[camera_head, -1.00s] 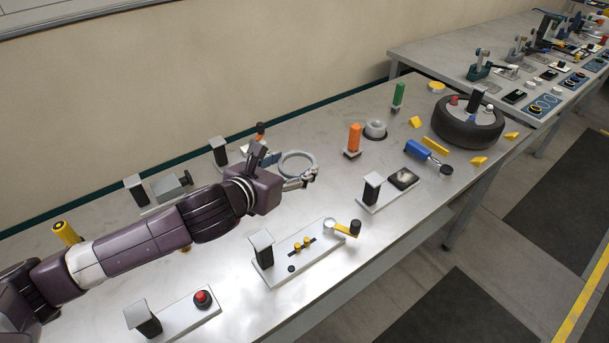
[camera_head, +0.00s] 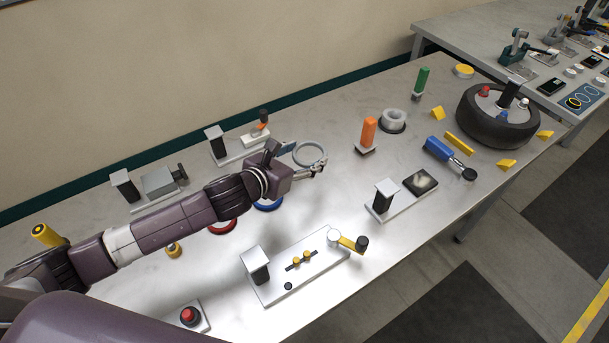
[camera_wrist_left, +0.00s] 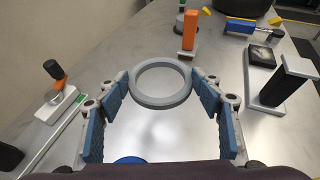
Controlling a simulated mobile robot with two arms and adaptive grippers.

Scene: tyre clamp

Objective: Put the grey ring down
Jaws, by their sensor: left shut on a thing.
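The grey ring (camera_head: 325,153) is held in my left gripper (camera_head: 302,158), above the metal table (camera_head: 350,205). In the left wrist view the grey ring (camera_wrist_left: 160,101) lies across between the blue-padded fingers of my left gripper (camera_wrist_left: 161,80), which press on its two sides. The ring looks nearly level and bare table shows through its hole. A blue ring (camera_head: 268,207) and a red ring (camera_head: 222,227) are on the table by my left arm, partly hidden by it. My right gripper is not in view.
An orange-handled tool (camera_head: 369,132) and a light grey round part (camera_head: 394,120) stand right of the ring. A toggle clamp (camera_head: 240,146) is behind my gripper. Bare table lies around the ring's right and front.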

